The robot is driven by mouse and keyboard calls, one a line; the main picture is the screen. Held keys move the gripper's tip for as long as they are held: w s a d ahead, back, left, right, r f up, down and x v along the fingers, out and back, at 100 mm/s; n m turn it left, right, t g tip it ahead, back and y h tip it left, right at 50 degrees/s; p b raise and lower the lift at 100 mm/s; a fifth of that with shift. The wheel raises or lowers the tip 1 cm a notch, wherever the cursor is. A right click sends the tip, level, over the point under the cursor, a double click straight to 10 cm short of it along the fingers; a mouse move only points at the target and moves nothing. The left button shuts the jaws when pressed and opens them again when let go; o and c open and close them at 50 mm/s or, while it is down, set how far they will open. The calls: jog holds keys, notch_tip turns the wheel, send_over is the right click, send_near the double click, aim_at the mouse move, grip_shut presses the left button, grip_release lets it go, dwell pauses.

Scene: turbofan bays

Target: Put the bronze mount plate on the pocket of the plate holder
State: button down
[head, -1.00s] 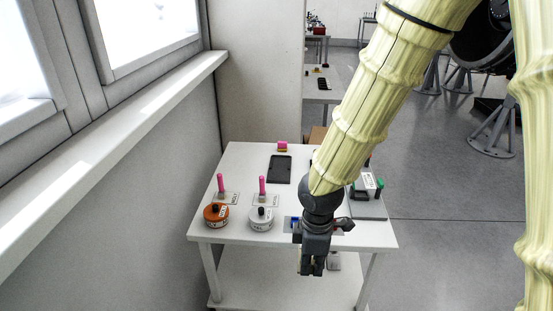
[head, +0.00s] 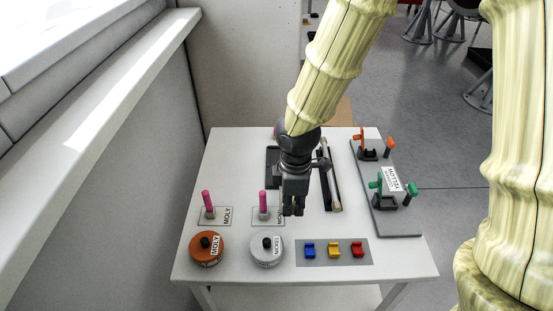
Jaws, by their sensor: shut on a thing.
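My gripper (head: 293,212) points down above the middle of the white table, its fingers close together. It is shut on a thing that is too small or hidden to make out. I cannot pick out the bronze mount plate anywhere. A dark flat tray (head: 272,168) lies behind my gripper and is partly covered by it. A dark long rack (head: 331,190) with a pale rod lies just right of my gripper. I cannot tell which of these, if either, is the plate holder, and no pocket is clearly visible.
Orange (head: 207,250) and white (head: 266,251) round canisters stand at the front left, with pink pegs (head: 208,203) behind. A grey board (head: 310,262) carries blue, yellow and red pieces. A grey panel (head: 394,229) with orange and green clamps is at right. A wall is left.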

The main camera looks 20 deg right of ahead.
jog(key=w+p, duration=0.1)
jog(key=w, duration=0.4)
jog(key=w+d+f+p, duration=0.1)
jog(key=w, duration=0.4)
jog(key=w+p, duration=0.1)
jog(key=w, duration=0.4)
jog(key=shift+w+d+f+p, duration=0.15)
jog(key=shift+w+d+p, duration=0.15)
jog(key=shift+p, duration=0.1)
jog(key=shift+f+p, duration=0.55)
jog(key=shift+f, duration=1.25)
jog(key=shift+f, duration=0.1)
jog(key=c, duration=1.7)
grip_release()
jog(key=shift+o, duration=1.4)
jog(key=shift+s, duration=0.1)
notch_tip(320, 180, up, 12)
jog(key=shift+s+r+b, duration=0.1)
jog(key=shift+b, duration=0.85)
